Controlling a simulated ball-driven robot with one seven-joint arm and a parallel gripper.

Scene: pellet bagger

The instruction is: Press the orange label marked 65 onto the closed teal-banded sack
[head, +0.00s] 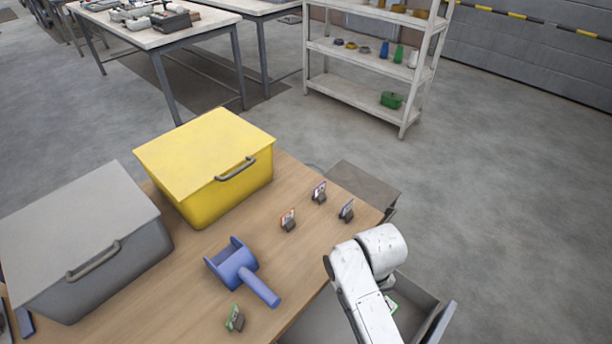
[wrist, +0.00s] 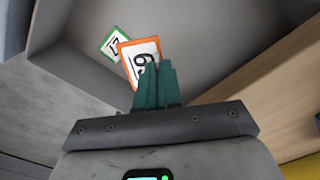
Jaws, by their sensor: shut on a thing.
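In the wrist view my gripper (wrist: 158,68) has its teal fingers shut on an orange-bordered white label (wrist: 137,49). The fingers cover part of its face; its dark digits are turned and I cannot read them for sure. The label is over a grey open drawer or tray (wrist: 215,40). A green-bordered label (wrist: 109,42) lies beyond it, partly covered by the orange one. In the head view my arm hides the gripper and the held label. No teal-banded sack can be made out in either view.
On the wooden table stand a yellow bin (head: 205,160), a grey bin (head: 80,240), a blue scoop (head: 238,268) and several small cards in dark holders, one orange (head: 288,219). An open grey drawer (head: 425,310) juts out at the table's right.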

